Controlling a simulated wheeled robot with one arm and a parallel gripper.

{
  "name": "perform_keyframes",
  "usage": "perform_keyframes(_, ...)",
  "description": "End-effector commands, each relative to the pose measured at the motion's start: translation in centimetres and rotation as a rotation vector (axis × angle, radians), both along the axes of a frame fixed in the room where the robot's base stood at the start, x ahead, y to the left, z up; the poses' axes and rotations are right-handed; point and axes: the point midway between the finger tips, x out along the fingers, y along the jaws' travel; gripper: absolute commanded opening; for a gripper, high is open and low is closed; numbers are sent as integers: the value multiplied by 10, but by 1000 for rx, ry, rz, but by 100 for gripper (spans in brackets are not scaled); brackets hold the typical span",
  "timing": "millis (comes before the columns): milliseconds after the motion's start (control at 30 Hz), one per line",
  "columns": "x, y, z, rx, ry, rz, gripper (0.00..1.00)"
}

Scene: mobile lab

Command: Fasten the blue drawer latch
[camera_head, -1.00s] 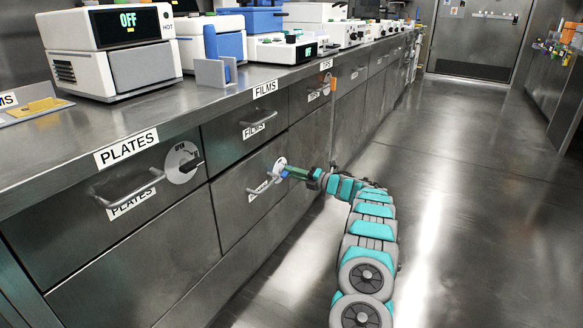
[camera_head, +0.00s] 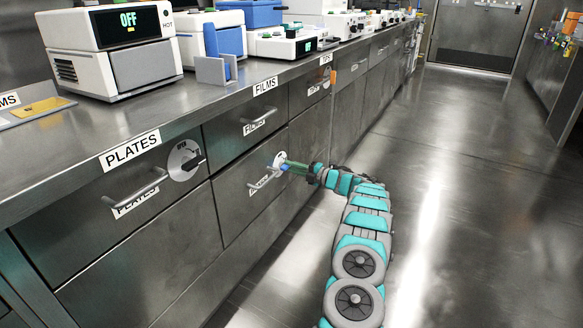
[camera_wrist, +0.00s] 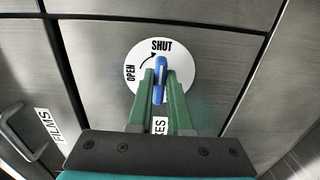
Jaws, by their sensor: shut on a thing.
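The blue latch handle (camera_wrist: 159,68) sits on a round white dial (camera_wrist: 185,72) on a steel drawer front. In the wrist view the dial reads OPEN at the left and SHUT at the top, with a curved arrow from OPEN towards SHUT. The handle stands about upright and its upper end lies just below SHUT. In the head view my gripper (camera_head: 287,167) reaches the dial (camera_head: 279,158) on the lower drawer; the handle is mostly hidden there.
A bar handle (camera_head: 262,182) is left of the dial. A FILMS drawer (camera_head: 225,140) is above, and the PLATES drawer (camera_head: 100,245) with a black latch (camera_head: 190,162) is at the left. Open floor (camera_head: 470,200) lies to the right.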

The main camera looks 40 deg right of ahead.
Motion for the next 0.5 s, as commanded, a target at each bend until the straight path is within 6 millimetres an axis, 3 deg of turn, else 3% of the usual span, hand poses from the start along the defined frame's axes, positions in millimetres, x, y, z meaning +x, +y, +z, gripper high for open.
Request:
perform_keyframes(100, 0, 1, -2, 1, 3, 1, 0)
perform_keyframes(133, 0, 1, -2, 1, 3, 1, 20)
perform_keyframes(367, 0, 0, -1, 1, 1, 1, 46)
perform_keyframes(500, 0, 0, -1, 0, 1, 0, 48)
